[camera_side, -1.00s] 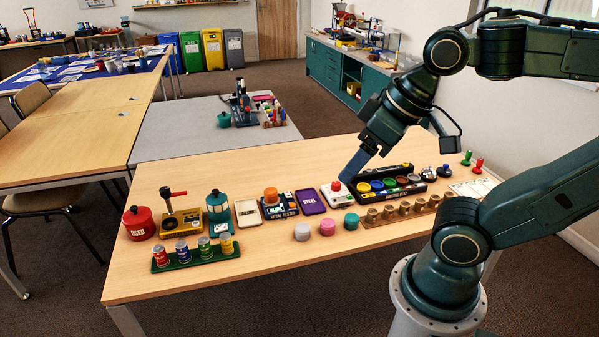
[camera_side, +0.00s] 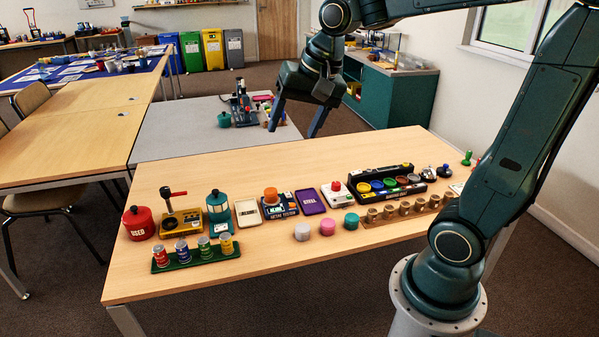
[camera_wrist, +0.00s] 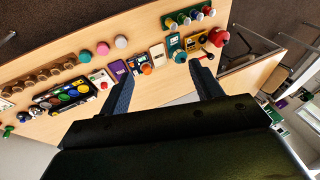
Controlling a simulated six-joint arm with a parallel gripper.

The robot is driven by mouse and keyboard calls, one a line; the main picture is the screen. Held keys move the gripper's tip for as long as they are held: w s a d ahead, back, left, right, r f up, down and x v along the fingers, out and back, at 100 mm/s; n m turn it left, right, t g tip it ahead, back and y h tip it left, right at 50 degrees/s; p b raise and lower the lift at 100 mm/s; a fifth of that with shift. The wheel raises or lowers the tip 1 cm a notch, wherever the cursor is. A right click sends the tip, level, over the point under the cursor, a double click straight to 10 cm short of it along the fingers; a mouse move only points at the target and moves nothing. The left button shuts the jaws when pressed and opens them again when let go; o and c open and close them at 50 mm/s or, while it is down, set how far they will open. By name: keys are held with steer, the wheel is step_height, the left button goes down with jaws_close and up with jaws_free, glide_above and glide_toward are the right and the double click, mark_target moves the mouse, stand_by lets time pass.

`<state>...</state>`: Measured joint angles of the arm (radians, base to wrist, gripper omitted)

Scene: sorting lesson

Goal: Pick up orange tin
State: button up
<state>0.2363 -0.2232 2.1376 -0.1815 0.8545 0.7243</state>
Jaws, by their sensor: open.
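The orange tin (camera_side: 270,195) is a small round tin sitting on top of the dark blue metal tester (camera_side: 280,211), near the middle of the table's far side. In the wrist view the orange tin (camera_wrist: 147,70) shows between the tips of my two fingers, farther off. My gripper (camera_side: 293,131) is open and empty, high above the far edge of the table, with its fingers pointing down. Its two fingers also frame the lower middle of the wrist view (camera_wrist: 160,80). Nothing touches the tin except the tester under it.
A purple tray (camera_side: 311,202) and a cream box (camera_side: 247,213) flank the tester. White, pink and teal round tins (camera_side: 327,227) stand in front.

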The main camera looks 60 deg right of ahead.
steer(key=w+d+f+m, duration=0.4)
steer(key=w+d+m, duration=0.2)
steer(key=w, duration=0.2)
steer(key=m+g+y, duration=0.1)
steer(key=m+y, duration=0.2)
steer(key=m, duration=1.1)
glide_above(272, 190)
steer(key=s+d, duration=0.4)
step_height(272, 190, down, 20)
steer(key=shift+x, duration=4.25)
steer(key=shift+w+a, duration=0.15)
steer(key=shift+a, duration=0.05)
steer(key=shift+x, duration=2.5)
steer(key=shift+d, duration=0.15)
steer(key=c, duration=1.1)
